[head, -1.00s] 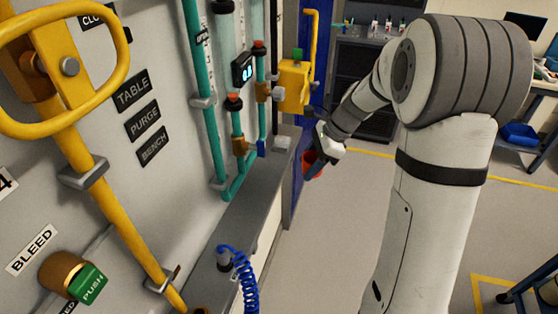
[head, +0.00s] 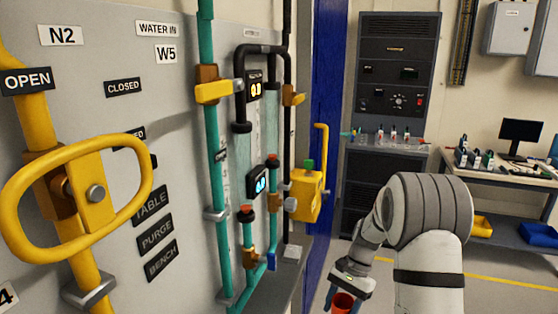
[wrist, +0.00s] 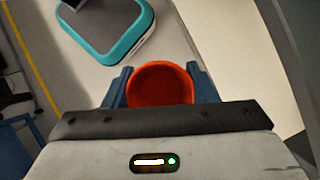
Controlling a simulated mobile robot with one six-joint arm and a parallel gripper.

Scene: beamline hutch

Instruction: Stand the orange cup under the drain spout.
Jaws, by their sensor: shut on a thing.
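The orange cup (head: 343,304) is at the bottom of the head view, right of the panel, partly cut off by the frame edge. In the wrist view the cup (wrist: 160,84) shows its open, round mouth between two dark blue fingers. My gripper (head: 344,298) is shut on the cup and holds it clear of the panel and its ledge. I cannot pick out the drain spout for certain. Teal pipes with a brass valve and blue handle (head: 271,262) run down to the grey ledge (head: 270,291), left of the cup.
A yellow valve box (head: 305,195) sticks out from the panel's right edge, above and left of my gripper. A large yellow loop handle (head: 78,195) juts out at the near left. A dark rack (head: 397,70) and a bench stand behind. Open floor lies to the right.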

